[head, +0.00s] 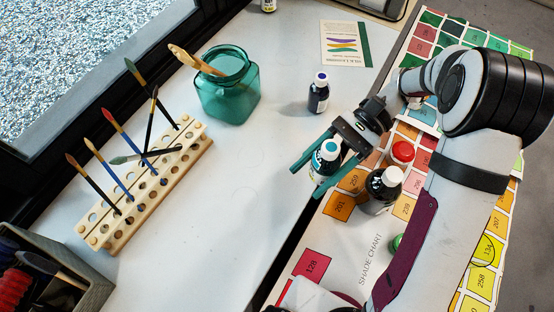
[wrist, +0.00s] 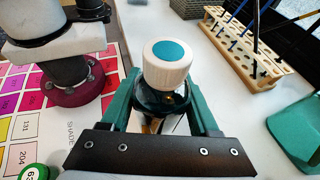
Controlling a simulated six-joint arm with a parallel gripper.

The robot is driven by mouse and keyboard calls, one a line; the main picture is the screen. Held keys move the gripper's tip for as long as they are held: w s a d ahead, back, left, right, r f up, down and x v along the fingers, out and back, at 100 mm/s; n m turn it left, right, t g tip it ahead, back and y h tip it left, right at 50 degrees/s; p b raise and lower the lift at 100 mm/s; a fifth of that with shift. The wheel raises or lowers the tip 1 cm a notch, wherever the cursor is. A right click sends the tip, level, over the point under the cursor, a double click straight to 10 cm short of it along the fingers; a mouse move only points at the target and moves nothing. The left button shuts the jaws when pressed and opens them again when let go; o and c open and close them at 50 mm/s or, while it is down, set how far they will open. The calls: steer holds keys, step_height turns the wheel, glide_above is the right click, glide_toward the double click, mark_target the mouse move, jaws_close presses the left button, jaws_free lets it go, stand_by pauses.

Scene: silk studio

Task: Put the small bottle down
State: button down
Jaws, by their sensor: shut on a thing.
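The small bottle (head: 327,160) has a white cap with a teal disc on top and dark contents. My gripper (head: 307,183) has its green fingers shut around it, one on each side. In the wrist view the bottle (wrist: 168,66) stands cap up between the green fingers of my gripper (wrist: 160,103). It is near the edge of the white table (head: 240,170), beside the shade chart (head: 343,240). Its base is partly hidden by a finger, so I cannot tell whether it touches the surface.
A dark bottle (head: 382,188) and a red-capped one (head: 401,154) stand close right on the chart. A wooden brush rack (head: 150,180) is left; the table between is clear.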

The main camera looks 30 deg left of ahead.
steer(key=w+a+r+m+t+y, duration=0.3)
steer(key=w+a+m+t+y, duration=0.25)
steer(key=a+m+y, duration=0.2)
glide_above(239, 159)
steer(key=shift+m+t, duration=0.45)
steer(key=f, duration=0.6)
steer(key=shift+w+d+f, duration=0.1)
steer(key=shift+d, duration=0.1)
steer(key=shift+a+f, duration=0.2)
steer(key=shift+f, duration=1.95)
steer(key=shift+f, duration=0.1)
steer(key=shift+c, duration=0.6)
jaws_free()
